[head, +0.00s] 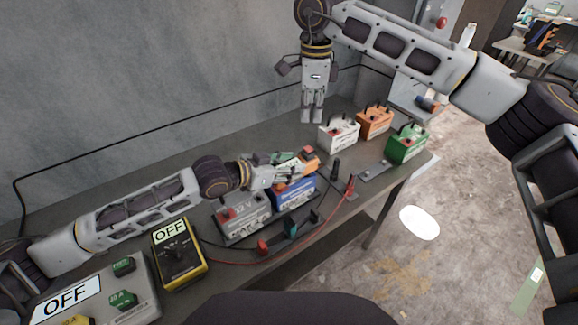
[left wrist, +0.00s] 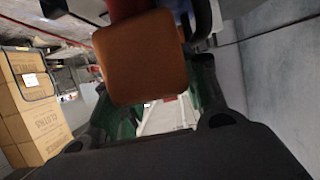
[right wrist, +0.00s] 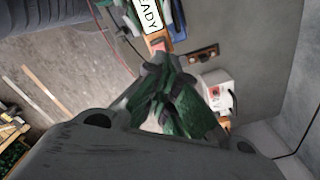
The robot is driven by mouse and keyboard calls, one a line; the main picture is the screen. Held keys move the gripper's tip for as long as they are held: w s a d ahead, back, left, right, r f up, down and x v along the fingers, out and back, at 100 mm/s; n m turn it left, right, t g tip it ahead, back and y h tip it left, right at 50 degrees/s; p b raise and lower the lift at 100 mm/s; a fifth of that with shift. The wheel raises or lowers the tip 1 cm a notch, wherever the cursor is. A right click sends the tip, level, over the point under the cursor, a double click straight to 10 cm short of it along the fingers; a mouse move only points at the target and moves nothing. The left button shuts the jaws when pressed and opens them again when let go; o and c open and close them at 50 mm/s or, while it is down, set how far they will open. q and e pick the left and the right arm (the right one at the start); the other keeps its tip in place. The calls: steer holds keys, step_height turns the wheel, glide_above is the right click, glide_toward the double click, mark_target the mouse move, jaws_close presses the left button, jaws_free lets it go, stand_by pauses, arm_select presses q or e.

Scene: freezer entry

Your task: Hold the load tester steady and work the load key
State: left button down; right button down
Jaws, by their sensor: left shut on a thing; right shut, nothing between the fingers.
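My left gripper (head: 290,170) is shut on an orange load tester (head: 309,161), held over the blue battery (head: 296,190). The left wrist view shows the tester's orange block (left wrist: 140,58) close up, with a red part above it, between the green-padded fingers. The right wrist view shows a white label ending in "EADY" (right wrist: 150,14) above an orange edge at the tester. I cannot make out the load key clearly. My right gripper (head: 312,118) points down above the back of the bench, shut and empty, apart from the tester. Its green finger pads (right wrist: 176,100) meet in the right wrist view.
A grey 12 V battery (head: 241,216) stands left of the blue one. White (head: 340,134), orange (head: 374,121) and green (head: 407,143) batteries stand at the right. A yellow meter (head: 178,252) and a grey box (head: 135,300), both reading OFF, lie at the left. A red cable (head: 335,212) crosses the bench.

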mark_target(306, 150)
steer(key=shift+a, duration=0.1)
steer(key=shift+s+a+r+n+t+y, duration=0.15)
steer(key=shift+r+t+y, duration=0.15)
steer(key=shift+t+y, duration=0.8)
steer(key=shift+s+r+n+t+y, duration=0.1)
steer(key=shift+r+t+y, duration=0.2)
steer(key=shift+t+y, duration=0.75)
steer(key=shift+s+a+r+n+t+y, duration=0.15)
steer(key=shift+r+t+y, duration=0.15)
steer(key=shift+t+y, duration=0.8)
steer(key=shift+f, duration=0.15)
steer(key=shift+f, duration=4.3)
